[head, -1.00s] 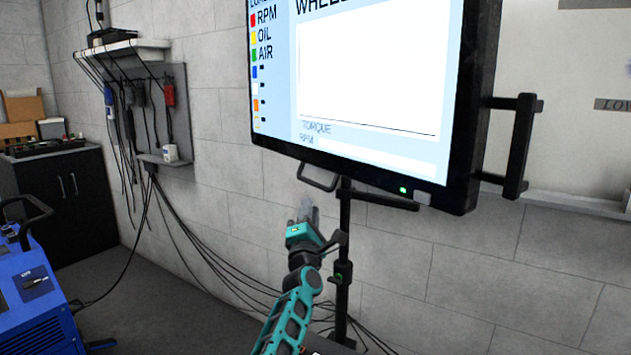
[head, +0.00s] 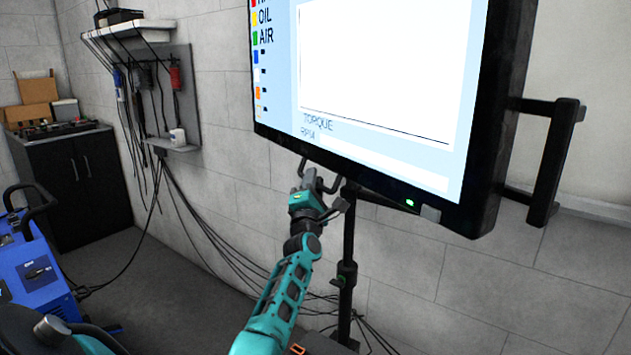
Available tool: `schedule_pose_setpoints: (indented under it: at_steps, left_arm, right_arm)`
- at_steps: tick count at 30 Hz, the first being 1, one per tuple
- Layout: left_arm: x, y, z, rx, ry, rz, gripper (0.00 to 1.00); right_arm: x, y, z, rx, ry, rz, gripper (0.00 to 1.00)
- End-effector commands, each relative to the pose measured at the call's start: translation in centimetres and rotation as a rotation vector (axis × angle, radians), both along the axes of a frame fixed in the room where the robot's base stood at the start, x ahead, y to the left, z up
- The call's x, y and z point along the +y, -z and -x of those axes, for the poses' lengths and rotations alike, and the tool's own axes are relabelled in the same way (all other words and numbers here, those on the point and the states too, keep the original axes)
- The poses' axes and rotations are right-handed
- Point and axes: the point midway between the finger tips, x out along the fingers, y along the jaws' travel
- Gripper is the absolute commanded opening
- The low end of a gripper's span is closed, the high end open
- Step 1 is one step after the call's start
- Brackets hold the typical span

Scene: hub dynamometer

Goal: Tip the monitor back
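The monitor (head: 385,75) is a large flat screen with a black frame, on a black stand pole (head: 348,240), and it fills the upper middle of the head view. My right gripper does not show.
A blue machine (head: 38,270) with a black handle stands at the left. A black cabinet (head: 80,185) with boxes on top is behind it. Cables (head: 200,225) run from the wall panel (head: 180,105) along the floor to the stand.

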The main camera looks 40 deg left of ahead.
Motion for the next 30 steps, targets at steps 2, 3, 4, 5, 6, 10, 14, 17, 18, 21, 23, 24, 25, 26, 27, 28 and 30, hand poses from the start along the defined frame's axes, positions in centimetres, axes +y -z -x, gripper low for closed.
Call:
schedule_pose_setpoints:
  at_steps: [2,3,4,5,6,10,14,17,18,21,23,24,25,26,27,28,30]
  left_arm:
    - [0.0,0.0,0.0,0.0,0.0,0.0,0.23]
    - [0.0,0.0,0.0,0.0,0.0,0.0,0.2]
    - [0.0,0.0,0.0,0.0,0.0,0.0,0.17]
    - [0.0,0.0,0.0,0.0,0.0,0.0,0.14]
    - [0.0,0.0,0.0,0.0,0.0,0.0,0.1]
    - [0.0,0.0,0.0,0.0,0.0,0.0,0.0]
    - [0.0,0.0,0.0,0.0,0.0,0.0,0.0]
    - [0.0,0.0,0.0,-0.001,0.0,0.0,0.0]
    - [0.0,0.0,0.0,-0.001,0.0,0.0,0.0]
    - [0.0,0.0,0.0,-0.001,0.0,0.0,0.0]
    - [0.0,-0.1,0.0,-0.001,0.0,0.0,0.0]
    - [0.0,-0.1,0.1,-0.001,0.0,0.0,0.0]
    - [0.0,-0.2,0.2,-0.001,0.0,0.0,0.0]
    - [0.1,-0.2,0.3,-0.001,0.0,0.0,0.0]
    - [0.1,-0.3,0.5,-0.002,-0.001,-0.001,0.0]
    - [0.2,-0.4,0.7,-0.002,0.0,0.0,0.0]
    - [0.3,-0.5,1.1,-0.001,0.0,0.0,0.0]
  right_arm:
    - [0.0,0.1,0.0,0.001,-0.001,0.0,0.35]
    - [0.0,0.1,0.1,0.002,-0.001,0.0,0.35]
    - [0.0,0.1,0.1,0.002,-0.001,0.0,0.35]
    - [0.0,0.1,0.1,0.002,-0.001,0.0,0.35]
    - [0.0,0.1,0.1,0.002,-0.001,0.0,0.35]
    - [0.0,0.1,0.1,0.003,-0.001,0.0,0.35]
    - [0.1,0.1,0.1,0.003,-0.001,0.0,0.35]
    - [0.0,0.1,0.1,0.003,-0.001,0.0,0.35]
    - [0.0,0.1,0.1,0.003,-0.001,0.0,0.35]
    - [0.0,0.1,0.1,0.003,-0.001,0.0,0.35]
    - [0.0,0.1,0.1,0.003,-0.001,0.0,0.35]
    - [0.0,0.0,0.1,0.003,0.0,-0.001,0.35]
    - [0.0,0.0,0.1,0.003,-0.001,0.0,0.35]
    - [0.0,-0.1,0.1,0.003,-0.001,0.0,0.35]
    - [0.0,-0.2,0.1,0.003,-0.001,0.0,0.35]
    - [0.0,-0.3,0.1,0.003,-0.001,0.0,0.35]
    - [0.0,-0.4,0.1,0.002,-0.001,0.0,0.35]
